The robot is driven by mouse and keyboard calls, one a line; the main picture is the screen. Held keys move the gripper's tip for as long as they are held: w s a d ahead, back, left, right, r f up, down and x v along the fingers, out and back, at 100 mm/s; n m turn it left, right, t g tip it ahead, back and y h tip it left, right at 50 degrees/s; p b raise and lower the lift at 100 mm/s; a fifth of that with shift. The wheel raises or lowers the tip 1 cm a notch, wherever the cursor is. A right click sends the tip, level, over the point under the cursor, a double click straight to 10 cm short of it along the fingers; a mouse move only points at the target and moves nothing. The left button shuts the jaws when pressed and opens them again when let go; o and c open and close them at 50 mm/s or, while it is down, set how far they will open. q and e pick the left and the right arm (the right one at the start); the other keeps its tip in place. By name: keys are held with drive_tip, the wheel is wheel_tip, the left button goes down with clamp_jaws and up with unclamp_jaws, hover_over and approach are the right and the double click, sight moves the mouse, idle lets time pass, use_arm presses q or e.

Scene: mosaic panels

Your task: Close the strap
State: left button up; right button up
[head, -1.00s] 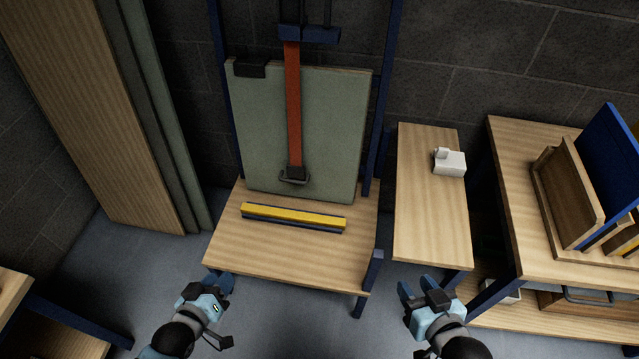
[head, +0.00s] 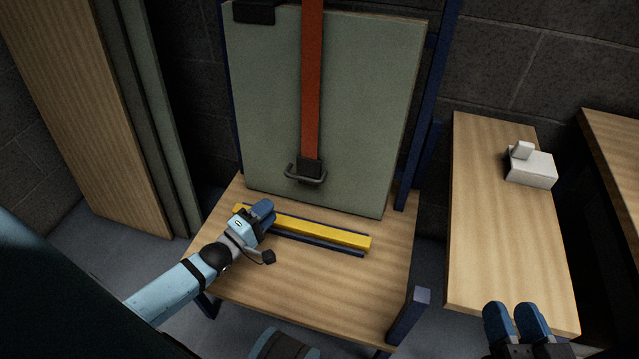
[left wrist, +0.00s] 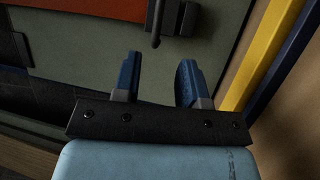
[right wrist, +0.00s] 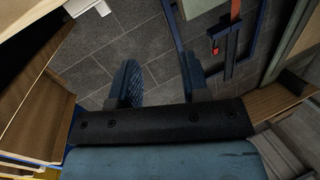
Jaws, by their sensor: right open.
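A red strap (head: 312,80) hangs down the front of a grey-green panel (head: 370,110) that leans upright on a wooden shelf. A dark buckle with a metal loop (head: 306,172) is at the strap's lower end, above a yellow bar (head: 320,231). My left gripper (head: 262,214) is over the bar's left end, below and left of the buckle. In the left wrist view its fingers (left wrist: 158,75) are apart and empty, with the strap (left wrist: 85,8) and buckle (left wrist: 172,16) beyond them. My right gripper (head: 517,318) is open and empty at the lower right. Its fingers also show in the right wrist view (right wrist: 160,80).
A narrow wooden side table (head: 500,220) with a white block-like object (head: 531,166) stands to the right. Tall boards (head: 85,110) lean on the wall at left. Blue posts flank the panel. The wooden shelf's front (head: 320,290) is clear.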

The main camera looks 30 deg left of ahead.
use_arm(q)
drive_tip(key=b, duration=0.2)
approach(301, 180)
drive_tip(key=w, duration=0.2)
drive_tip(key=w+b, duration=0.1)
drive_tip(key=w, duration=0.1)
drive_tip(key=w+d+b, duration=0.1)
drive_tip(key=w, duration=0.2)
drive_tip(key=w+b, duration=0.1)
drive_tip(key=w, duration=0.2)
drive_tip(key=shift+w+d+r, duration=0.25)
drive_tip(key=shift+d, duration=0.05)
use_arm(e)
drive_tip(key=w+n, duration=0.1)
drive_tip(key=w+d+f+n, duration=0.1)
drive_tip(key=shift+f+n+t, duration=0.15)
drive_tip(key=shift+n+t, duration=0.15)
use_arm(q)
clamp_jaws()
use_arm(e)
drive_tip(key=shift+d, duration=0.1)
